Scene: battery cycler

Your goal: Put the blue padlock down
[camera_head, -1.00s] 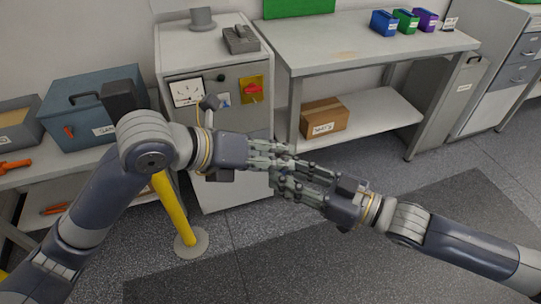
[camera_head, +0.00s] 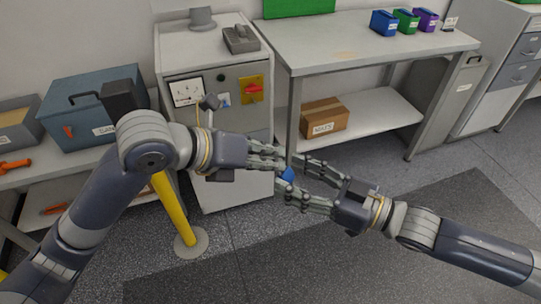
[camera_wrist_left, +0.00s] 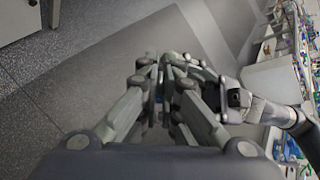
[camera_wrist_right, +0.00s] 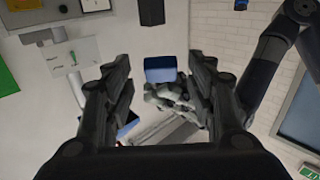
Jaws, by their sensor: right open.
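The blue padlock (camera_head: 287,174) shows as a small blue piece between the two grippers in the head view. Its blue body (camera_wrist_right: 160,69) is clearer in the right wrist view, between the parted fingers. My left gripper (camera_head: 281,157) comes in from the left, with its fingers close together at the padlock, and appears to hold it. In the left wrist view a bit of blue shows among its fingers; the exact grip is hidden. My right gripper (camera_head: 289,172) is open, its fingers spread on either side of the padlock.
A grey cabinet (camera_head: 230,149) with a gauge and a red switch stands behind the left gripper. A workbench (camera_head: 350,48) carries blue, green and purple bins; a cardboard box (camera_head: 324,119) sits on its lower shelf. A yellow post (camera_head: 172,207) stands below my left arm.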

